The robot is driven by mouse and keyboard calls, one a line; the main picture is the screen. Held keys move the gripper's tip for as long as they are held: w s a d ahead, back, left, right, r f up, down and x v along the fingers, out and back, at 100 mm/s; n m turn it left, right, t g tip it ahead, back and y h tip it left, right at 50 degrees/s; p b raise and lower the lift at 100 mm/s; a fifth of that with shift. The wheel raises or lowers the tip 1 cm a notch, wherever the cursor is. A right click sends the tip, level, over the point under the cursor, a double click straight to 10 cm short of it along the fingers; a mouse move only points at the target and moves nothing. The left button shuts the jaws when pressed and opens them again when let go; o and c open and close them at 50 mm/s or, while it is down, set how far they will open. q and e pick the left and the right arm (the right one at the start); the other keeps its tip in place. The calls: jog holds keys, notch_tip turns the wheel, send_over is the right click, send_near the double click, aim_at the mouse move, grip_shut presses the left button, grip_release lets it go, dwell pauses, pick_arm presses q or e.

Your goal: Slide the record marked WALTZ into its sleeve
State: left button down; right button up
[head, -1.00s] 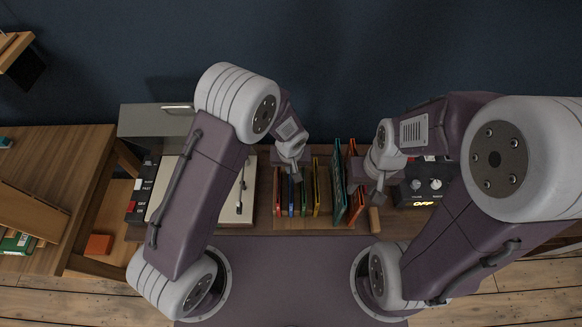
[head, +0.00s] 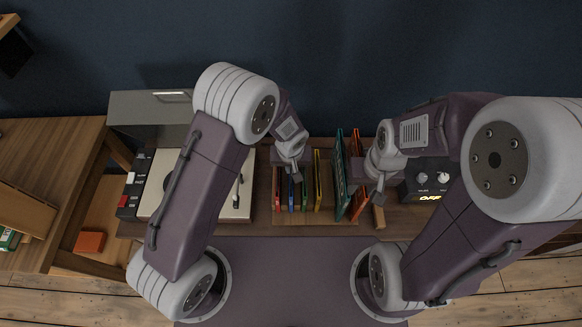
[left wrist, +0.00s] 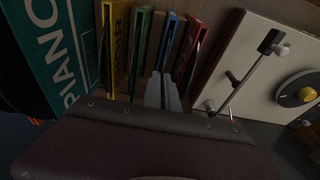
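No WALTZ marking is readable in any view, so I cannot tell which record or sleeve it is. Thin upright sleeves stand in a wooden crate (head: 315,222): a red one (left wrist: 205,55), a blue one (left wrist: 167,40), a green one (left wrist: 140,45) and a yellow one (left wrist: 117,50), with partly readable lettering. My left gripper (head: 297,177) points down over the blue and green sleeves. In the left wrist view its fingers (left wrist: 163,90) are close together near the blue sleeve; whether they grip anything is unclear. My right gripper (head: 379,197) is right of the crate, its finger gap unclear.
A teal PIANO sleeve (left wrist: 62,60) and an orange-red one (head: 360,200) stand in the crate's right part. A turntable (head: 232,207) with a raised lid (head: 150,108) is left of the crate. A black box (head: 432,187) with knobs and a lit OFF display is right.

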dwell(0.4)
pick_arm(q)
jog(key=c, duration=1.6)
grip_release()
jog(key=r, duration=0.3)
jog(key=s+r, duration=0.1)
jog(key=r, duration=0.4)
jog(key=shift+s+r, duration=0.4)
jog(key=shift+a, duration=0.1)
